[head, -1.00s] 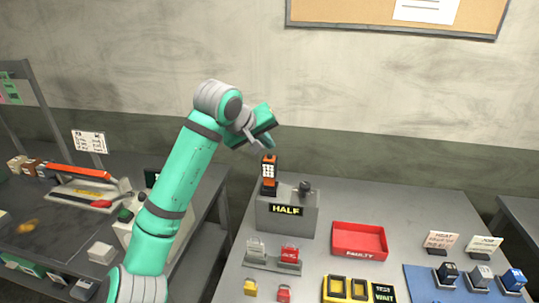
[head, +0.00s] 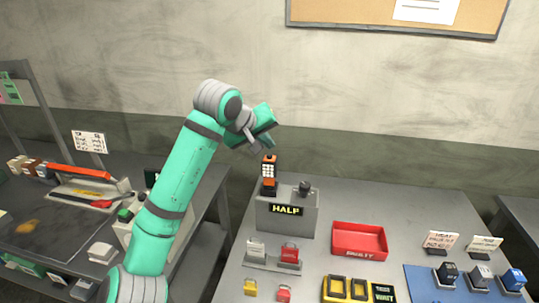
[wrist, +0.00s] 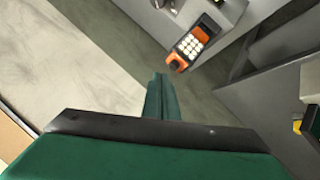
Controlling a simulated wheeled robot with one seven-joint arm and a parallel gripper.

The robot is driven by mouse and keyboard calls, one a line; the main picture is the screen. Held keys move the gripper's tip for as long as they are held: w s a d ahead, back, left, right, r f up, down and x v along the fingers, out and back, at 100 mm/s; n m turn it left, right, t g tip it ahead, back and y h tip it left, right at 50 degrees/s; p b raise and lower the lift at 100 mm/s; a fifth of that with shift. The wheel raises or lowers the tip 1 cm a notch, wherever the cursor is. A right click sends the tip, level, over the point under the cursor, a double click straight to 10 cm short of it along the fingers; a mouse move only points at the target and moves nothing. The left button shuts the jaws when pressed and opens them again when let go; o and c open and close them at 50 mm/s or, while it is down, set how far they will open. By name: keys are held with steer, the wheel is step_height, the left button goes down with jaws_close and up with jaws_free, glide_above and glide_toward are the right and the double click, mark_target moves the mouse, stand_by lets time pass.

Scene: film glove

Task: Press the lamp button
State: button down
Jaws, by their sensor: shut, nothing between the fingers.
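A grey box (head: 268,222) with a "HALF" label stands at the back left of the right-hand table. An orange device with a lit white grid (head: 269,171) and a black knob-like part (head: 305,188) sit on top of it. I cannot tell which part is the lamp button. The orange device also shows in the wrist view (wrist: 178,63), beyond the fingertips to the upper right. My gripper (head: 264,147) is shut and empty, in the air above and slightly left of the box, touching nothing. The wrist view shows its green fingers together (wrist: 158,85).
A red tray (head: 360,240) lies right of the box. In front are a grey rack with a red padlock-like piece (head: 290,253) and a yellow holder (head: 346,289). A blue mat (head: 425,285) with small blocks lies at right. A cluttered bench (head: 50,230) stands at left.

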steer(key=shift+f, duration=0.15)
steer(key=shift+f, duration=0.3)
steer(key=shift+f, duration=0.45)
stand_by(0.9)
steer(key=shift+r, duration=0.9)
step_height(320, 180, up, 6)
stand_by(0.7)
